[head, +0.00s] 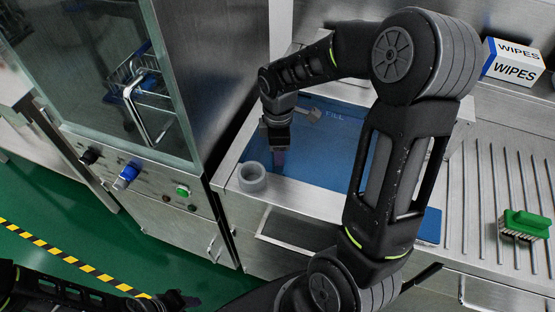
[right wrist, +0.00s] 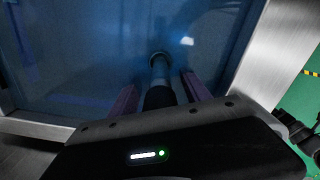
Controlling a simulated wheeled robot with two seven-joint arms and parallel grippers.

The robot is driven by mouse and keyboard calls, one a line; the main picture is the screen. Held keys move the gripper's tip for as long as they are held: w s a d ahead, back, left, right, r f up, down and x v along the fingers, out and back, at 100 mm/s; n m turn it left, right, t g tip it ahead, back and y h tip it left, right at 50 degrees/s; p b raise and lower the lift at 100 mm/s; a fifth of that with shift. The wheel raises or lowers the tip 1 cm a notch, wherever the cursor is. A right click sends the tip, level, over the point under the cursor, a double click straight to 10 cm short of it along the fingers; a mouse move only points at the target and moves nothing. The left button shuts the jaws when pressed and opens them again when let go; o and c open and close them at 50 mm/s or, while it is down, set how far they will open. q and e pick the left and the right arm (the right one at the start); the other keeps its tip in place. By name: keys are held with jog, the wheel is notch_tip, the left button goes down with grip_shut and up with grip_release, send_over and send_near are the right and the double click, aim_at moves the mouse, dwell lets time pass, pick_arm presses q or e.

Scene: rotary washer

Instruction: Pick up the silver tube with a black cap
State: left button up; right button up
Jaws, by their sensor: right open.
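The silver tube (right wrist: 159,66) with a black cap (right wrist: 158,97) shows in the right wrist view against a blue surface, its black end nearest my gripper. My right gripper (right wrist: 160,83) is open, with one purple finger on each side of the tube. Gaps show between tube and fingers. In the head view my right gripper (head: 278,160) points down over the blue basin (head: 325,165), and the tube cannot be made out there. My left gripper (head: 182,300) is low at the bottom left, away from the basin; its jaws are too dark to read.
A glass-fronted washer cabinet (head: 110,80) with knobs is at the left. A green brush (head: 524,224) lies on the ribbed drainboard at the right, with a wipes box (head: 512,64) behind.

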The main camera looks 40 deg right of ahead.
dwell(0.4)
grip_shut()
dwell(0.4)
